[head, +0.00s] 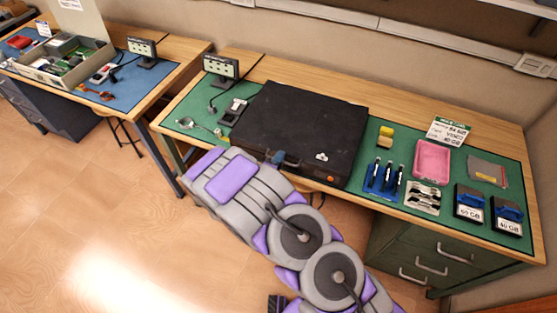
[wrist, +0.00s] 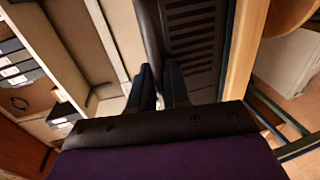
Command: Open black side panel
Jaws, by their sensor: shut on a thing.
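The black computer case lies flat on the green mat of the right workbench, and its large upper face is the black side panel (head: 300,122). The panel looks flat over the case in the head view. My gripper (head: 282,160) is at the front edge of the case, left of its orange button. In the wrist view, my gripper's two dark fingers (wrist: 161,88) stand around a dark edge strip (wrist: 152,35), shut on it. This strip appears to be the panel's edge. A vented dark face of the case (wrist: 193,35) shows beside it. The exact contact is partly hidden.
Right of the case on the green mat (head: 384,209) are a pink tray (head: 432,161), black-and-blue tools (head: 384,178) and drives (head: 469,203). A small display (head: 220,67) stands at the left. A second bench with a blue mat (head: 150,80) is farther left. Floor is open in front.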

